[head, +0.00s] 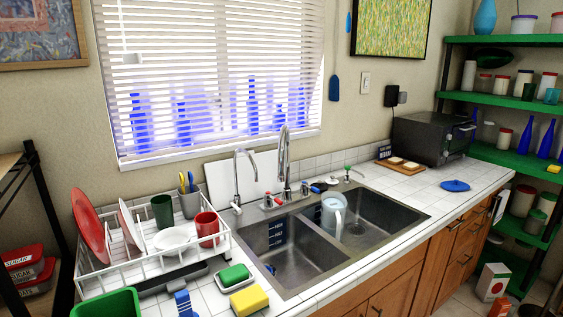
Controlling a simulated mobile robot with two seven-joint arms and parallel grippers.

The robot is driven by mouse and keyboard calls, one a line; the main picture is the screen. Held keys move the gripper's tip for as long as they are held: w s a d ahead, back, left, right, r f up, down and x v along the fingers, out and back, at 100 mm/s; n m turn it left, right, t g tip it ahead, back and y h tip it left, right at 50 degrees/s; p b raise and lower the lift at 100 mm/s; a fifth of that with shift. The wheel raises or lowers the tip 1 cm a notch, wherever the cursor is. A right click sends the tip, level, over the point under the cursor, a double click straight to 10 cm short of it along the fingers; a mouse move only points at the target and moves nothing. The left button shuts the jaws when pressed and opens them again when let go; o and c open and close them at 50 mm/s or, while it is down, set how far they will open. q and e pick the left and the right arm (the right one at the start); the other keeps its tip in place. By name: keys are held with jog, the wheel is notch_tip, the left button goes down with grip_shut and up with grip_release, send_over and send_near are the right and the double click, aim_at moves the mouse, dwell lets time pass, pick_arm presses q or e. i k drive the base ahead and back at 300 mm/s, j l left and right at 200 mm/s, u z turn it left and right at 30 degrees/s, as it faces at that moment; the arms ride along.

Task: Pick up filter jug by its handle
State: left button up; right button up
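The filter jug (332,213) is a pale blue-grey, translucent pitcher with a light handle on its right side. It stands at the sink, around the divider between the two basins, below and right of the tall faucet. I cannot tell whether it rests on the divider or inside a basin. Neither of my grippers shows in the head view, so their positions relative to the jug cannot be seen.
The steel double sink (306,284) is set in a white tiled counter. The faucet (284,165) rises behind the jug. A dish rack (88,270) with plates and cups stands left, a sponge (249,300) in front. A toaster oven (425,137) stands far right; the counter before it is mostly clear.

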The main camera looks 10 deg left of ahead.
aim_at(333, 217)
jog(key=l+u, duration=0.4)
jog(key=l, duration=0.15)
jog(key=l+u, duration=0.4)
jog(key=l, duration=0.15)
jog(key=l+u, duration=0.4)
jog(key=l, duration=0.15)
jog(key=k, duration=0.05)
